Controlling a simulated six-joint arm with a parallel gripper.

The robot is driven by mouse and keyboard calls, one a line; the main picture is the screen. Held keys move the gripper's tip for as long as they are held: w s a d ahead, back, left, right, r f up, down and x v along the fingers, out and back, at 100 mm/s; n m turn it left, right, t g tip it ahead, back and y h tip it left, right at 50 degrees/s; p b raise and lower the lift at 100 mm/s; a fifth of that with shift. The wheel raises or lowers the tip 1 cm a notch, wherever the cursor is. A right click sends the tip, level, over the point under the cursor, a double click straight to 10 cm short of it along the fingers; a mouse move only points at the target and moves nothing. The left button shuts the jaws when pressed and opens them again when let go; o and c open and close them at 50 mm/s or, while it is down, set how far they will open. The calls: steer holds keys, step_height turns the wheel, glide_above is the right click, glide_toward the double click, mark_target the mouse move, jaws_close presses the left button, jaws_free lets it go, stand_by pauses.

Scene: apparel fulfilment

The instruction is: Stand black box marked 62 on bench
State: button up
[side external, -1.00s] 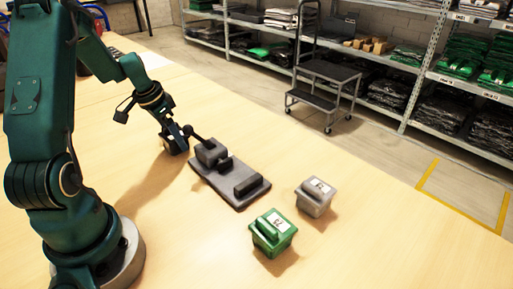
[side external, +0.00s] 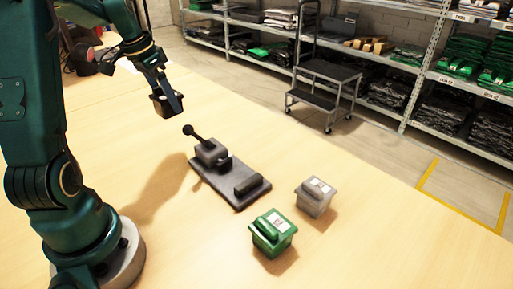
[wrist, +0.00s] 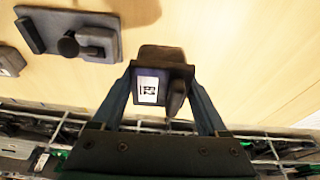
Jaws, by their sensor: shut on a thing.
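My gripper (side external: 168,92) is shut on a small black box (side external: 166,107) and holds it in the air above the wooden bench (side external: 340,240), behind and left of the dark grey fixture. In the wrist view the black box (wrist: 149,70) sits between the fingers of my gripper (wrist: 160,90). A white label faces the camera, but its number is too small to read for certain. The box looks slightly tilted in the side view. Its far side is hidden.
A dark grey fixture (side external: 214,180) with a lever and raised blocks lies mid-bench. A green box (side external: 266,242) and a grey box (side external: 308,204), both labelled, stand in front and right of it. The bench's right side is clear. A step stool (side external: 322,90) and shelves stand beyond.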

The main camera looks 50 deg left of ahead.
steer(key=w+r, duration=0.1)
steer(key=w, duration=0.7)
steer(key=shift+m, duration=0.3)
steer(key=w+d+f, duration=0.2)
steer(key=w+d, duration=0.1)
steer(key=w+d+f, duration=0.5)
steer(key=w, duration=0.1)
steer(key=shift+w+d+f, duration=0.25)
steer(key=shift+d, duration=0.15)
steer(key=shift+f, duration=2.05)
steer(key=shift+f, duration=0.1)
